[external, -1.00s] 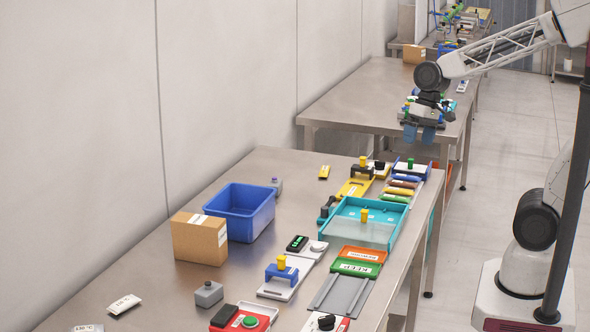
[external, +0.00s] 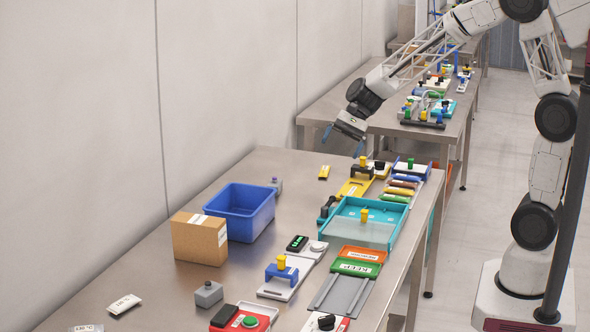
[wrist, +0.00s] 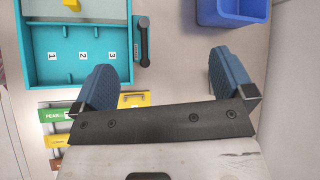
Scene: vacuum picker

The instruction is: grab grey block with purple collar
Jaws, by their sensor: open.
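A small grey block with a purple-looking collar (external: 276,184) stands on the near steel table, just behind the right corner of the blue bin. It is small in the external view, and I cannot make it out in the wrist view. My gripper (external: 342,143) is above the far end of that table, to the right of the block and higher. In the wrist view its blue fingers (wrist: 165,82) are spread wide, with only bare table between them.
The blue bin (external: 238,211) is beside the block; it also shows in the wrist view (wrist: 233,12). A teal tray (external: 347,222) and yellow piece (external: 354,188) lie to the right. Another grey block (external: 208,294) and a cardboard box (external: 200,238) are nearer. Table around the purple-collared block looks mostly clear.

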